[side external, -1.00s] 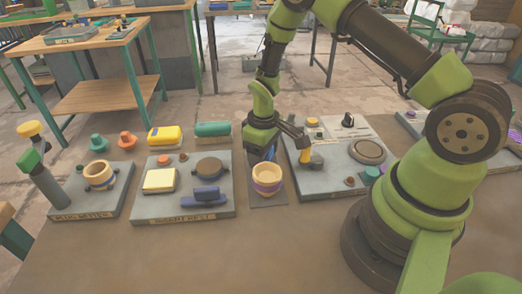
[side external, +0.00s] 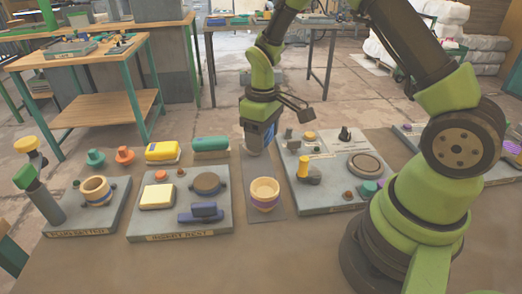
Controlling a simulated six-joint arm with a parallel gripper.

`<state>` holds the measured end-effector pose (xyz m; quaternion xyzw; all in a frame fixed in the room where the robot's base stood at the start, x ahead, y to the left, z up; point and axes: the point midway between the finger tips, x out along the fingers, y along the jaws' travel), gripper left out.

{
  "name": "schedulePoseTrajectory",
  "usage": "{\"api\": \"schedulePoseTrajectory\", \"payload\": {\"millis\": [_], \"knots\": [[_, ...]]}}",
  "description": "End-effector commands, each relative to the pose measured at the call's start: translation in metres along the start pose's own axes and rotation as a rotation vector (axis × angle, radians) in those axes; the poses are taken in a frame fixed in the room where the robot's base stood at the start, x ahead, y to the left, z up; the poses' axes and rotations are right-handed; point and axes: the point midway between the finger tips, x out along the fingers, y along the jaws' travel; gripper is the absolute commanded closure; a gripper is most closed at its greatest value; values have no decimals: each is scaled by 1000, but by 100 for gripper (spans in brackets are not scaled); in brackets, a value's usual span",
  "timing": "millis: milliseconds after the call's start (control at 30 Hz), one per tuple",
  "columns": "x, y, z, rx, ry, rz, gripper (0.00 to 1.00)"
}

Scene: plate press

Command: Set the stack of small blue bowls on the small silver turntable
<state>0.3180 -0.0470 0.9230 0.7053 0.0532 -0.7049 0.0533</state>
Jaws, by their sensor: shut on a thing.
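My gripper (side external: 259,138) hangs over the back end of a narrow dark grey mat (side external: 277,207). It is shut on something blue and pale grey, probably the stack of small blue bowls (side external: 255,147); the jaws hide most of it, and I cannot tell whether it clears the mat. A round grey disc with a raised rim (side external: 366,167) lies on the right grey board and may be the small silver turntable. A darker round disc (side external: 207,183) sits on the middle board.
Yellow and purple stacked bowls (side external: 264,193) stand on the mat in front of my gripper. A yellow-topped post (side external: 303,167) rises from the right board (side external: 325,203). Yellow (side external: 163,151) and green (side external: 211,144) brushes lie left of my gripper. Bare tabletop lies in front.

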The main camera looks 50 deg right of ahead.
Motion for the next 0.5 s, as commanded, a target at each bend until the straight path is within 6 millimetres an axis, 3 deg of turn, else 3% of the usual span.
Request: {"api": "schedulePoseTrajectory", "payload": {"millis": [167, 300, 500], "knots": [[-12, 38, 28, 87, -1, 0, 66], [-18, 80, 76, 205, -1, 0, 66], [-25, 116, 154, 372, -1, 0, 66]]}}
